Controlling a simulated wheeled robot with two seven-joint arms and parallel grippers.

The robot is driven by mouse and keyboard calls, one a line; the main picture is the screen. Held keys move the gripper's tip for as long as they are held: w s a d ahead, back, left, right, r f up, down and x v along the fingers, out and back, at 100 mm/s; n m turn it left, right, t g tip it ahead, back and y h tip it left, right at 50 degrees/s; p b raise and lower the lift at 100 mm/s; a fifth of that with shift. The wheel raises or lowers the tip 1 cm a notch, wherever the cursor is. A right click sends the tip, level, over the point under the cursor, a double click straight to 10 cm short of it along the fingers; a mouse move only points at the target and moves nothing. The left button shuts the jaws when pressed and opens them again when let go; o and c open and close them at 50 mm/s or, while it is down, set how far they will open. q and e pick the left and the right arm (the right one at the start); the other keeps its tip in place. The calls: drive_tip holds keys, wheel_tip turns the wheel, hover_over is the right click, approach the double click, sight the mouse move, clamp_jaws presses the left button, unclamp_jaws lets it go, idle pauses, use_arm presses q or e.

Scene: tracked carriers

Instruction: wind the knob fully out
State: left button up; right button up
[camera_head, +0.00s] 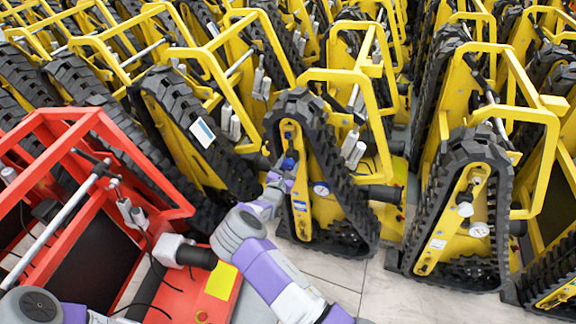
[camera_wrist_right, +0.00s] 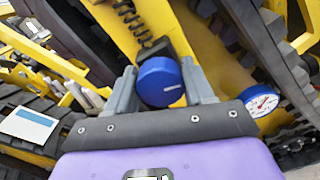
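A round blue knob (camera_wrist_right: 161,84) sits on the yellow frame of a tracked carrier (camera_head: 318,205), below a dark coil spring in the right wrist view. In the head view the knob shows small and blue (camera_head: 288,163), partly hidden by my gripper. My right gripper (camera_wrist_right: 160,88) has one grey finger on each side of the knob, close against its edges, and looks shut on it. In the head view the right gripper (camera_head: 281,176) reaches up to the carrier's side. My left gripper is not in view.
Rows of yellow tracked carriers (camera_head: 470,200) stand close on both sides and behind. A red frame (camera_head: 100,190) stands at the left. A round white gauge (camera_wrist_right: 262,101) is right of the knob. Some light floor (camera_head: 390,295) is clear at the front.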

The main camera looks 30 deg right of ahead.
drive_tip(key=o, duration=0.4)
drive_tip(key=p+v, duration=0.2)
drive_tip(key=v, duration=0.5)
drive_tip(key=shift+s+a, duration=0.15)
drive_tip(key=shift+s, duration=0.1)
